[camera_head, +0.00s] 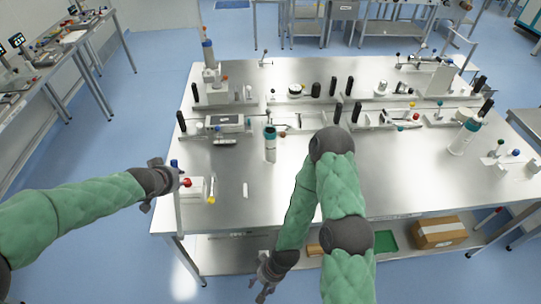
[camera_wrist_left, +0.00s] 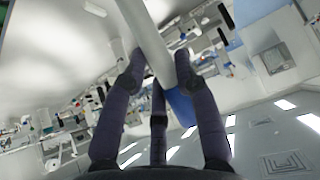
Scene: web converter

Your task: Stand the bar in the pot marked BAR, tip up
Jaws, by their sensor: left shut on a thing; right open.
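My left gripper (camera_head: 168,177) is shut on a pale bar (camera_head: 178,212) at the table's front left corner. The bar stands roughly upright in the jaws, with a blue end (camera_head: 174,163) above them and its pale length hanging below. In the left wrist view, the fingers (camera_wrist_left: 158,76) close on either side of the pale bar (camera_wrist_left: 144,28), and the blue end (camera_wrist_left: 180,104) shows beyond them. My right gripper (camera_head: 266,277) is open and empty, low in front of the table edge. No BAR marking is legible, so I cannot tell which holder is that pot.
A white block with a red knob (camera_head: 194,189) stands close beside the bar. Several black-handled fixtures line the back. The steel table (camera_head: 320,195) is largely clear in front. A cardboard box (camera_head: 438,234) sits on the lower shelf.

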